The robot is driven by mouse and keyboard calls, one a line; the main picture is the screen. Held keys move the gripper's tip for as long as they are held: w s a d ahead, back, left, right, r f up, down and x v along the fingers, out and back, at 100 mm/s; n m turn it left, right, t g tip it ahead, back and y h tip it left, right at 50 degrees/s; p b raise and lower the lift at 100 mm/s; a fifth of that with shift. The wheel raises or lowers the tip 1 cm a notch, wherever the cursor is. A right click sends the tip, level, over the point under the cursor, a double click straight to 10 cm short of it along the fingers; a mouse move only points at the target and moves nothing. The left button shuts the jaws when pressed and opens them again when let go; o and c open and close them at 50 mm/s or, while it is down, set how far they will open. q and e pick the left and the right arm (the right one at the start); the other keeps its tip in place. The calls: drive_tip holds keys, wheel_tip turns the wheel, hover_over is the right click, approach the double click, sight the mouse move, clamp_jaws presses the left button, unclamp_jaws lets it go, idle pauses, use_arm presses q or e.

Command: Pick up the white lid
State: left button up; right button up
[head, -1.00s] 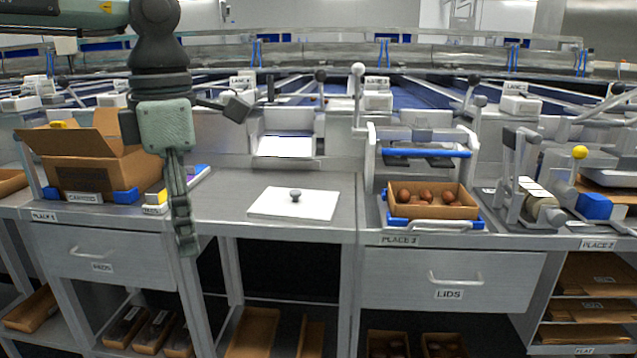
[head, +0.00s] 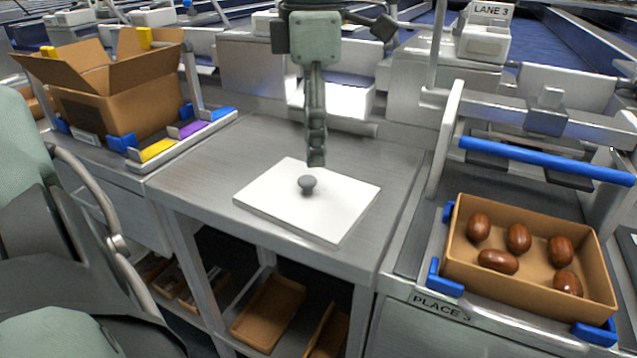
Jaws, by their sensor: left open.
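The white lid (head: 318,213) is a flat square plate with a dark grey knob (head: 307,183) at its centre. It lies flat on the grey metal table (head: 215,165), near the middle of the view. My left gripper (head: 316,160) points down just behind and above the knob, apart from it as far as I can see. It is open and empty, seen nearly edge-on, so its fingers overlap. My right gripper is not in view.
An open cardboard carton (head: 120,105) stands at the left, beside yellow, purple and blue pieces. The table around the lid is clear.

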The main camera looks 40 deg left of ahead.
sight(309, 179)
use_arm(q)
drive_tip(key=f, duration=0.2)
drive_tip(key=s+f, duration=0.1)
drive_tip(key=f, duration=0.1)
drive_tip(key=shift+s+f, duration=0.1)
drive_tip(key=shift+f, duration=0.9)
clamp_jaws()
